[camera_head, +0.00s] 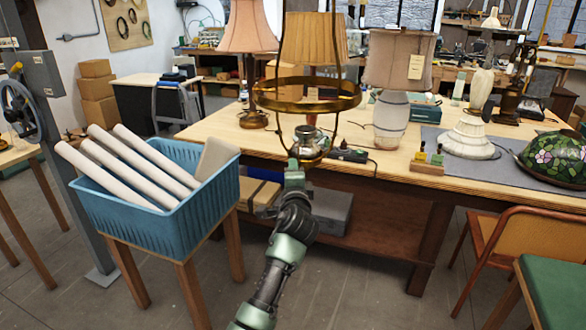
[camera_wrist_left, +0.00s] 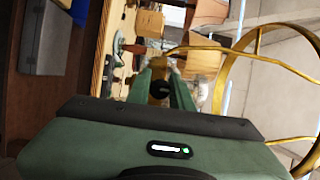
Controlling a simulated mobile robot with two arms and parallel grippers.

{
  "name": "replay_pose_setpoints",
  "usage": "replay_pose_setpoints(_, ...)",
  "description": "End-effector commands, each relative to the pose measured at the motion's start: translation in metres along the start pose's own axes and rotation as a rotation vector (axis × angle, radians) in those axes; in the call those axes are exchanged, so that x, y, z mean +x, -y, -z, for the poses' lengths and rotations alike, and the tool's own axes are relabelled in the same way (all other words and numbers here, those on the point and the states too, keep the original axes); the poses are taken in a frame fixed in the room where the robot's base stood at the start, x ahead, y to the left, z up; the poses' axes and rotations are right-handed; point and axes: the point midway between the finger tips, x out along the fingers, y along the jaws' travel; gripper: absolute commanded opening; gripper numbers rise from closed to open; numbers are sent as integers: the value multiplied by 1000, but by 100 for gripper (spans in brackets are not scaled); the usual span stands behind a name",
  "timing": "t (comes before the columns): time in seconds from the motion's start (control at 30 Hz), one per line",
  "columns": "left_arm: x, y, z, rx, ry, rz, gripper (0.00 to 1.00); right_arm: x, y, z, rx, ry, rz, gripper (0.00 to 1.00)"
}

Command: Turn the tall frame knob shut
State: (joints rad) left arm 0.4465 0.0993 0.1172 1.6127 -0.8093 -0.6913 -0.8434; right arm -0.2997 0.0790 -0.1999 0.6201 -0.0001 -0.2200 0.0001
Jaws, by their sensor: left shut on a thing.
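The tall frame is a brass frame with a wide ring (camera_head: 330,106) and thin upright rods, standing in front of the workbench in the head view. It also shows at the right of the left wrist view (camera_wrist_left: 283,66). My left gripper (camera_head: 294,166) reaches up to the frame's lower end. In the left wrist view its green fingers (camera_wrist_left: 163,88) are shut on a small dark and brass knob (camera_wrist_left: 160,90). The fingers hide part of the knob, and its turned position cannot be told. My right gripper is not in view.
A blue crate (camera_head: 140,222) with white rolls stands on a stand at left. The wooden workbench (camera_head: 235,133) carries several lamps, including a pink-shaded one (camera_head: 398,62), and a stained-glass shade (camera_head: 556,158). An orange chair (camera_head: 520,245) stands at right. Floor shows between crate and chair.

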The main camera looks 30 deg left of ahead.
Motion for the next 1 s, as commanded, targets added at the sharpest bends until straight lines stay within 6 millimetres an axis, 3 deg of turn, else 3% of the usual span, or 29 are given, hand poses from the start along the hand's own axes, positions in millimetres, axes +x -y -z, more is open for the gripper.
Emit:
replay_pose_setpoints(0.47, 0, -1, 0, -13, 0, -6, 0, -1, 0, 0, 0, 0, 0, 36)
replay_pose_setpoints(0.5, 0, -1, 0, -13, 0, -6, 33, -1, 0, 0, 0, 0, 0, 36)
replay_pose_setpoints(0.53, 0, -1, 0, -13, 0, -6, 41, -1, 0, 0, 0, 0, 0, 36)
replay_pose_setpoints(0.87, -1, -1, 0, -11, 0, -5, 43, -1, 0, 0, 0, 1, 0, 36)
replay_pose_setpoints(1.0, -14, -2, 1, -11, -2, -4, 43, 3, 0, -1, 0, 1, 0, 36)
